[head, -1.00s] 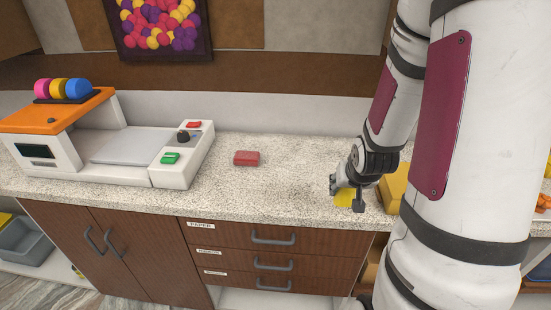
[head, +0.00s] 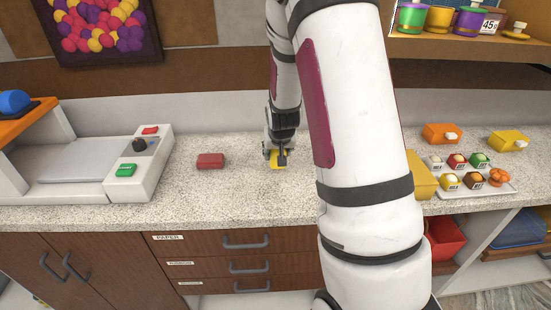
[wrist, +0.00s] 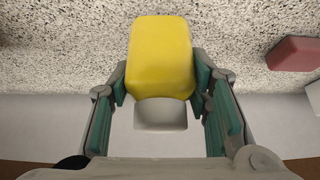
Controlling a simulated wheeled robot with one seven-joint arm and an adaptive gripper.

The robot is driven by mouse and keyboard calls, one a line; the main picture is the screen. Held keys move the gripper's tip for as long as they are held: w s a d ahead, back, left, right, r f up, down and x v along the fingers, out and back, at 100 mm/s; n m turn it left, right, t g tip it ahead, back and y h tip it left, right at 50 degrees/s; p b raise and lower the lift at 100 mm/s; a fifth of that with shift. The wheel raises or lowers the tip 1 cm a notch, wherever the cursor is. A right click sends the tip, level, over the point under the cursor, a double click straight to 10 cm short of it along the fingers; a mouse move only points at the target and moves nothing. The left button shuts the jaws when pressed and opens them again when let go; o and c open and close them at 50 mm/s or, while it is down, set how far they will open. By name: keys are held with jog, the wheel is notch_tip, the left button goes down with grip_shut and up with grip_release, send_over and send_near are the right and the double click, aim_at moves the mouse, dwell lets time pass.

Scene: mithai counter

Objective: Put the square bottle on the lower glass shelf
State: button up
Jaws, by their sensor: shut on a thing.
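My gripper (head: 277,154) is shut on a yellow square bottle (wrist: 160,58) with a pale grey-white cap (wrist: 160,114). In the wrist view the bottle's body sits between the two green-padded fingers, with the cap toward my palm. In the head view only a small yellow part of the bottle (head: 279,160) shows under my gripper, over the counter. I cannot tell whether it touches the counter. I cannot make out the lower glass shelf for certain in these views.
A red block (head: 210,161) lies left of my gripper. A white weighing scale (head: 100,165) stands further left. A yellow box (head: 421,180) is partly hidden behind my arm. A tray (head: 500,187) of small sweets and a wooden shelf (head: 470,47) with jars are at right.

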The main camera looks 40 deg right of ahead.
jog(key=shift+w, duration=0.3)
jog(key=shift+w+f+p, duration=0.15)
jog(key=shift+f, duration=0.75)
jog(key=shift+w+f+p, duration=0.15)
jog(key=shift+f, duration=0.75)
jog(key=shift+f, duration=0.15)
jog(key=o, duration=1.3)
